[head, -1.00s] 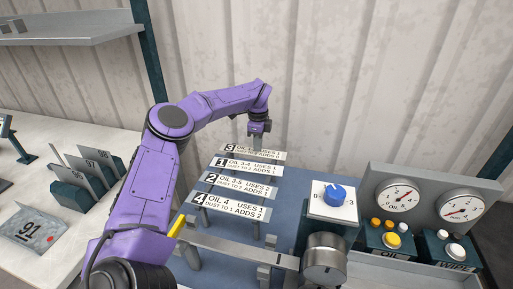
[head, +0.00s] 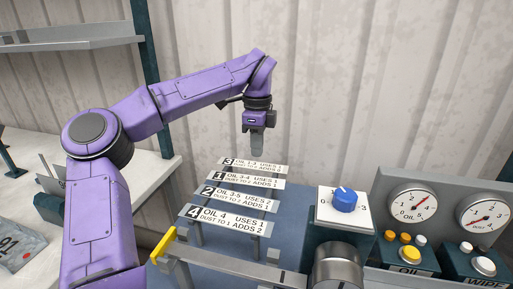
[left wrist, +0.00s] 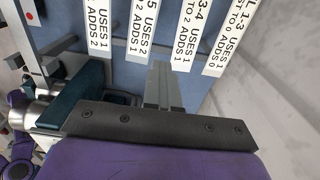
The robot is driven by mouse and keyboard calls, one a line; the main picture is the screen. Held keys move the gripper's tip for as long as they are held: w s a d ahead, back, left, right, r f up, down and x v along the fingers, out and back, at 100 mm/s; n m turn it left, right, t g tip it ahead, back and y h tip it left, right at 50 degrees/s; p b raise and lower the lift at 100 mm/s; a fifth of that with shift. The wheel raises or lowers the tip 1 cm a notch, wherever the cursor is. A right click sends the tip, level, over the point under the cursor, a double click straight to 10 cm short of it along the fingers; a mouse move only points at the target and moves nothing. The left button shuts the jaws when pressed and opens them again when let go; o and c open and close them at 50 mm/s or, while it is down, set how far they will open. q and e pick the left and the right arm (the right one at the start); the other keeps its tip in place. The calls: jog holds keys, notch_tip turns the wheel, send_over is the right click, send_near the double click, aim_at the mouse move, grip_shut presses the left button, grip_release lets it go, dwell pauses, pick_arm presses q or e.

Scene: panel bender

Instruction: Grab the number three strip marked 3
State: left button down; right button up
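The strip marked 3 (head: 253,165) is a white label strip with a black number block, the farthest of several strips on the rack in the head view. In the left wrist view its far end (left wrist: 226,45) shows at the upper right. My left gripper (head: 257,150) hangs pointing down just above and behind the right half of strip 3, apparently apart from it. Its grey fingers (left wrist: 165,85) look like one block in the left wrist view, so their opening cannot be told. Nothing shows held in them. My right gripper is out of view.
Strips 1 (head: 243,179), 2 (head: 230,197) and 4 (head: 227,219) lie in front of strip 3. A blue knob (head: 344,199) and gauges (head: 412,205) stand to the right. A corrugated wall (head: 330,80) rises behind. A grey shelf (head: 70,40) hangs at the upper left.

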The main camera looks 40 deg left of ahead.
pick_arm(q)
jog(key=shift+c, duration=1.9)
grip_release()
